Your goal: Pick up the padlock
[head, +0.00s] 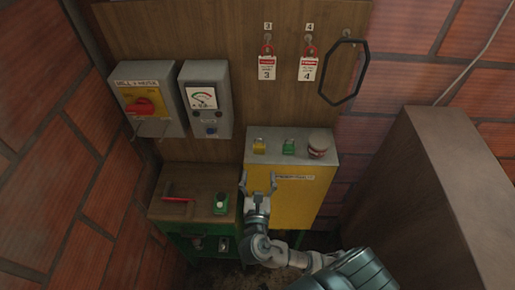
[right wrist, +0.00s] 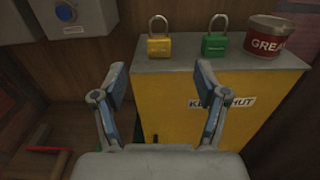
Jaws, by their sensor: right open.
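A yellow padlock (head: 259,147) and a green padlock (head: 288,148) stand upright, side by side, on the grey top of a yellow cabinet (head: 300,200). Both also show in the right wrist view, the yellow padlock (right wrist: 159,46) left of the green padlock (right wrist: 215,44). My right gripper (head: 258,182) is open and empty in front of the cabinet's front face, below the top's edge. In the right wrist view its spread fingers (right wrist: 161,82) frame the cabinet front, with the yellow padlock beyond and above the gap. My left gripper is not in view.
A grease can (head: 319,144) stands right of the padlocks. Switch boxes (head: 150,98) and tags hang on the board behind. A large brown box (head: 440,200) stands at right.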

